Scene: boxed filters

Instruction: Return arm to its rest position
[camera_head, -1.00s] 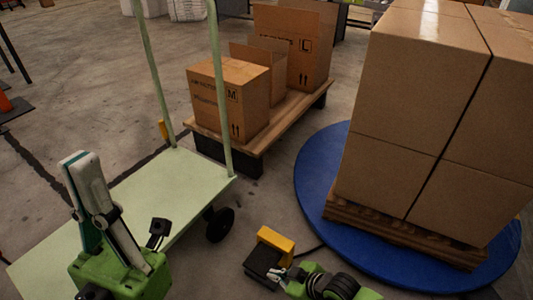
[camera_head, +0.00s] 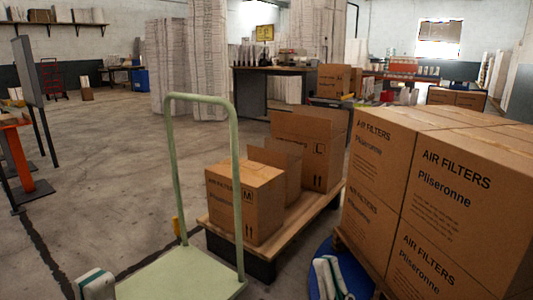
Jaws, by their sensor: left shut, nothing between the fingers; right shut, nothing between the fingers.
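My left gripper (camera_head: 95,283) shows only as a white tip with a dark green stripe at the bottom left edge, beside the pale green cart deck. It appears shut, and the rest of it is out of frame. My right gripper (camera_head: 325,268) is at the bottom, right of centre, in front of the blue round platform (camera_head: 313,276). Its white, dark-striped fingers are together with nothing between them. My arms behind both grippers are outside the view.
The pale green cart (camera_head: 185,275) with its upright handle stands front left. Stacked air-filter boxes (camera_head: 445,200) stand on a pallet at the right. Open floor (camera_head: 110,165) lies at the left.

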